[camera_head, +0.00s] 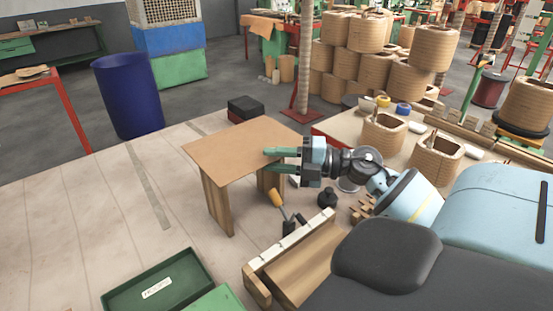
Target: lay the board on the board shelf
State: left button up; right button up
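A thin brown board (232,146) lies flat across the top of a wooden stand, which looks like the board shelf (216,203). Its left upright shows in full and its right upright shows in part. My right gripper (266,160) reaches in from the right to the board's front right edge. Its two green fingers are spread apart, the upper one over the board and the lower one by its front edge. I cannot tell whether they touch it. My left gripper is not in view.
A yellow-handled tool (277,199), a black weight (327,197) and a wooden block with a white strip (290,243) are near the stand. A green tray (157,282) is at the front. A black box (245,108) stands behind. The bench left of the stand is clear.

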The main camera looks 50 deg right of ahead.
jog(key=b+v, duration=0.1)
jog(key=v, duration=0.6)
jog(key=shift+s+d, duration=0.25)
jog(key=shift+s, duration=0.05)
dwell(0.5)
dwell(0.4)
dwell(0.4)
